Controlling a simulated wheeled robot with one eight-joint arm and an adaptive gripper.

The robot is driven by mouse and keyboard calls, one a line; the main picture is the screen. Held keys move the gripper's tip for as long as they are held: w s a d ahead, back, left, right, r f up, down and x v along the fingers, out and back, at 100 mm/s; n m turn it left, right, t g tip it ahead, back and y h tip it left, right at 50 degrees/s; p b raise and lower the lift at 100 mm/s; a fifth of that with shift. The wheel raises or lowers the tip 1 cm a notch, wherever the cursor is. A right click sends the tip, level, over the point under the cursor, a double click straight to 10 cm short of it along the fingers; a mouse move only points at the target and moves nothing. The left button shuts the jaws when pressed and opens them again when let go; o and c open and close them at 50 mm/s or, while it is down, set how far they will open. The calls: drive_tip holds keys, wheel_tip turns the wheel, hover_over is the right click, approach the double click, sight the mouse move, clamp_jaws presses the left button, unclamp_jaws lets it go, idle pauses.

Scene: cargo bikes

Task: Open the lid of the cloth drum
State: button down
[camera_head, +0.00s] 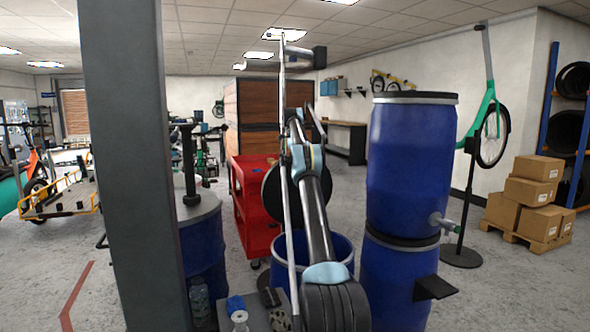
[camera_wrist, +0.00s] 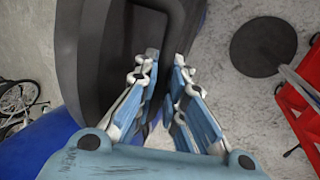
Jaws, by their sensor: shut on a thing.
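The cloth drum (camera_head: 341,258) appears to be the blue open-topped drum in the middle of the head view, partly behind my arm. A dark round lid (camera_head: 270,198) stands tilted up above its rim. My gripper (camera_wrist: 164,62) shows in the wrist view, its blue fingers shut on a dark grey part (camera_wrist: 95,70) that seems to belong to the lid. The exact contact is hard to make out. In the head view my arm hides the gripping point. The drum's inside is mostly hidden.
A red cart (camera_head: 250,222) stands close behind the lid. Two stacked blue drums (camera_head: 410,165) stand at right, with a tap and small shelf. A lidded blue drum (camera_head: 204,250) and a grey column (camera_head: 130,170) are at left. Boxes (camera_head: 525,195) sit on a pallet at far right.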

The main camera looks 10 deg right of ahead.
drive_tip(key=shift+s+d+r, duration=0.2)
drive_tip(key=shift+r, duration=0.15)
drive_tip(key=c, duration=1.7)
unclamp_jaws()
drive_tip(key=shift+s+r, duration=0.1)
drive_tip(key=shift+o, duration=0.2)
drive_tip(key=shift+a, duration=0.1)
